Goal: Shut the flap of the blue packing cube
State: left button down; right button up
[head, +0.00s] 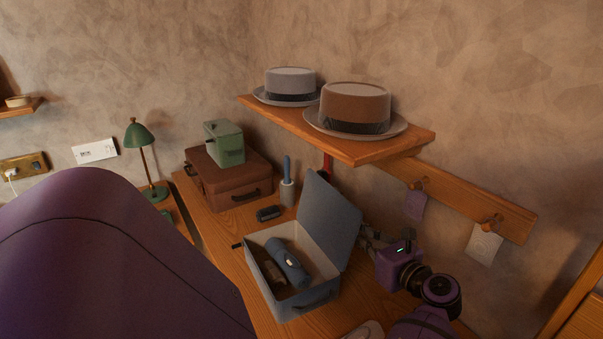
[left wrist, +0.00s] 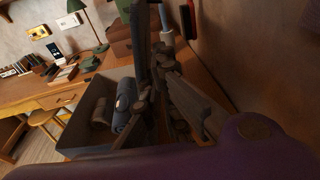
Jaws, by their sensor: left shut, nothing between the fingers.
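The blue packing cube (head: 310,301) stands open on the wooden desktop. Its flap (head: 328,215) stands up from the right side, leaning slightly back; in the left wrist view the flap (left wrist: 141,45) shows nearly edge-on. Inside the cube lie a rolled blue item (head: 290,263) and a brown item (head: 272,272). My left gripper (head: 367,237) is at the outer side of the flap, between it and the wall, shut and empty. Its fingers (left wrist: 163,58) are close beside the flap in the left wrist view; I cannot tell whether they touch. My right gripper is not in view.
A shelf (head: 350,149) with two hats overhangs behind the flap. A peg rail (head: 460,200) is on the wall near my left arm. A brown suitcase (head: 215,190) with a green box, a brush holder (head: 287,192) and a dark brush (head: 268,213) stand beyond the cube.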

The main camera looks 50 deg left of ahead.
pick_arm(q)
jog(key=s+a+p, duration=0.1)
jog(key=s, duration=0.5)
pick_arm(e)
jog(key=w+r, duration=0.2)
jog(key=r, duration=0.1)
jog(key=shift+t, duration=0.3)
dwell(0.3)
pick_arm(q)
notch_tip(320, 180, up, 4)
jog(key=shift+p, duration=1.05)
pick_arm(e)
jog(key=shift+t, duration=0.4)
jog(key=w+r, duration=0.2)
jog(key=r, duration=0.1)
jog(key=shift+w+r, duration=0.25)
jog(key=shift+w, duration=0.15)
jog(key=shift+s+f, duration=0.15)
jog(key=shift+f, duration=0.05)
